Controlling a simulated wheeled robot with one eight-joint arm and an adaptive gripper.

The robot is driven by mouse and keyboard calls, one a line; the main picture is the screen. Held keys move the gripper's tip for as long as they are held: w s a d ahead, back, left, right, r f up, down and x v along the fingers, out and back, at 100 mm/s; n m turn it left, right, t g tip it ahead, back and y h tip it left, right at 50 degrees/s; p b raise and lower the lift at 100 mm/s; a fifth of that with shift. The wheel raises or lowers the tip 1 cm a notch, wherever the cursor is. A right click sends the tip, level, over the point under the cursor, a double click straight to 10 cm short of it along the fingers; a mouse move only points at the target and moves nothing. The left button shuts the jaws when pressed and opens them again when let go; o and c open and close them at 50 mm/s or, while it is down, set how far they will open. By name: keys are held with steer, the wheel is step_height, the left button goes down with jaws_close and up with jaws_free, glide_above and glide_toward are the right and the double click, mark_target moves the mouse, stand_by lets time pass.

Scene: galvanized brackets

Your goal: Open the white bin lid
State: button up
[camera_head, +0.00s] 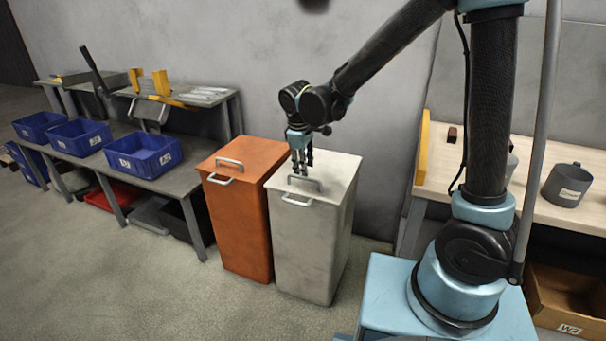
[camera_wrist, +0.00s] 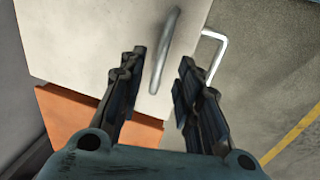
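The white bin (camera_head: 312,240) stands against the wall with its lid (camera_head: 332,172) shut. A grey metal handle (camera_head: 305,183) sits on top of the lid, and a second handle (camera_head: 297,201) is on the front near the top edge. My gripper (camera_head: 301,172) points down over the lid at the top handle. In the wrist view my gripper (camera_wrist: 160,85) is open, with its fingers on either side of the lid handle (camera_wrist: 165,50). The handle runs lengthwise between them, and I see a gap on both sides. The front handle also shows in the wrist view (camera_wrist: 216,52).
An orange bin (camera_head: 238,220) with similar handles stands close at the left. A grey bench with blue crates (camera_head: 143,155) is farther left. The floor in front of the bins is clear.

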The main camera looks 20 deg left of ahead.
mark_target(304, 178)
steer(key=shift+w+f, duration=0.2)
steer(key=shift+f, duration=0.9)
steer(key=shift+w+f, duration=0.2)
steer(key=shift+f, duration=0.9)
